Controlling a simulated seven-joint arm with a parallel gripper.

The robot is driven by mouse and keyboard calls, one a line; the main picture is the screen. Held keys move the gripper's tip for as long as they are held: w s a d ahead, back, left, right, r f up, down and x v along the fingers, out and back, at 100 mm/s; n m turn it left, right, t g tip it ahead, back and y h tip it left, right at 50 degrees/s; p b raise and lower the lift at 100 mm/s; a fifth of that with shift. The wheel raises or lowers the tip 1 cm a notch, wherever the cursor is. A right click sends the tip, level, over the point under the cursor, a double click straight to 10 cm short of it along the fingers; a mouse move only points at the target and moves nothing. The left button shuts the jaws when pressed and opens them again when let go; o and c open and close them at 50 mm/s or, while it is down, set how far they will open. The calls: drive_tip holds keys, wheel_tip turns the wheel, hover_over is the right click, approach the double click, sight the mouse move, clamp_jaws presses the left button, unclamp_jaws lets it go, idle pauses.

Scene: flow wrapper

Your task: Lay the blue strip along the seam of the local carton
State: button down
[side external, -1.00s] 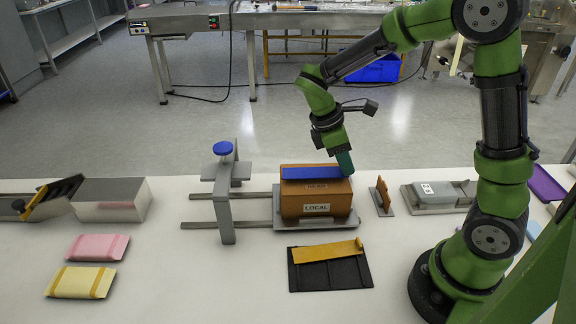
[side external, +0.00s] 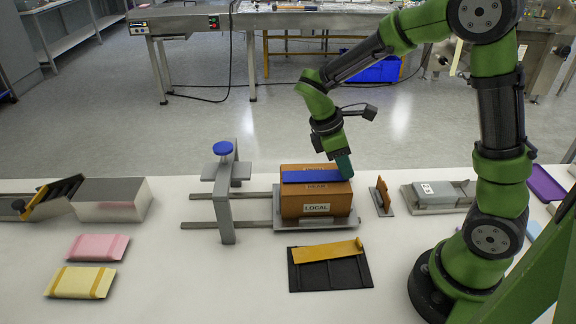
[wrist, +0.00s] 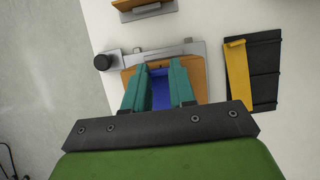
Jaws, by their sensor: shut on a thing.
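The brown carton (side external: 290,206), labelled LOCAL on its front, sits on a grey plate at the right end of the rails. The blue strip (side external: 318,176) lies lengthwise across the carton's top; whether it touches the whole way cannot be told. My gripper (side external: 345,176) is at the strip's right end. In the wrist view, the teal fingers of my gripper (wrist: 160,90) are on either side of the blue strip (wrist: 161,92), above the carton (wrist: 133,77). The seam itself is not clearly visible.
A clamp-like grey frame with a blue knob (side external: 223,148) stands left of the carton. A black rack (side external: 330,277) with a yellow strip (side external: 325,252) lies in front. A small brown-faced stand (side external: 383,196) is close on the right. Pink (side external: 98,247) and yellow packs (side external: 80,282) lie front left.

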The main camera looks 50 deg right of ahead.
drive_tip(key=c, duration=0.8)
unclamp_jaws()
drive_tip(key=shift+c, duration=0.2)
drive_tip(key=o, duration=0.5)
drive_tip(key=shift+c, duration=0.2)
wheel_tip(320, 180, up, 8)
